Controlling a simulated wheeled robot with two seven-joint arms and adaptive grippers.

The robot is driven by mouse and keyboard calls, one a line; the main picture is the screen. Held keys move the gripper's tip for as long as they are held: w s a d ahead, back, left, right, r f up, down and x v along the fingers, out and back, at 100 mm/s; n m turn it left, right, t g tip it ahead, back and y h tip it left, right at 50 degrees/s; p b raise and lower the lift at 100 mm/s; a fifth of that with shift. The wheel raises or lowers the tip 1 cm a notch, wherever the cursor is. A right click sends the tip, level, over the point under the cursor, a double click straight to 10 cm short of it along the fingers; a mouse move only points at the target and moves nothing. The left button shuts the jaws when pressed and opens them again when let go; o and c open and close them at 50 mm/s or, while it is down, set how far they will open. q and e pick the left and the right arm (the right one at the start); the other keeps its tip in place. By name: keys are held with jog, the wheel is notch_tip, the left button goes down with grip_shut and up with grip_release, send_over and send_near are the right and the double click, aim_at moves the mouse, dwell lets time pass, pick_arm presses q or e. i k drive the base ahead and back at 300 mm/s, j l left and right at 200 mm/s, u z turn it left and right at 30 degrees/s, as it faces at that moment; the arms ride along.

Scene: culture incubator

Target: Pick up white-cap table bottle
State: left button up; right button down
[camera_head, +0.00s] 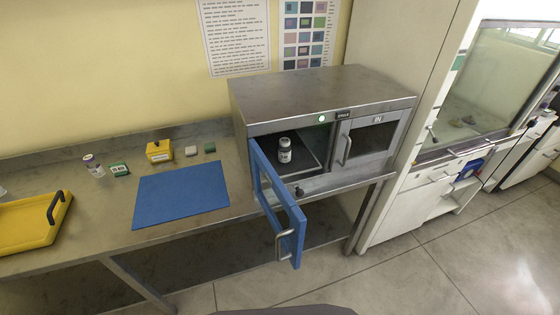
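A small bottle (94,166) stands upright on the steel table at the left, behind the yellow tray. Its body is pale with a label, and its top looks whitish to purple; the cap colour is hard to tell at this size. A second small bottle (285,151) with a pale cap and a dark band stands upright inside the open left chamber of the incubator (290,95). Neither of my grippers is in view.
The incubator's blue-framed door (297,225) stands open, jutting past the table's front edge.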

aim_at(285, 149)
jog(key=i+l+u, duration=0.2)
jog(key=l+u, duration=0.2)
jog(key=l, duration=0.85)
jog(key=l+u, duration=0.4)
jog(key=l, duration=0.85)
jog(key=k+l+u, duration=0.1)
jog(key=l+u, duration=0.25)
jog(key=l, duration=0.95)
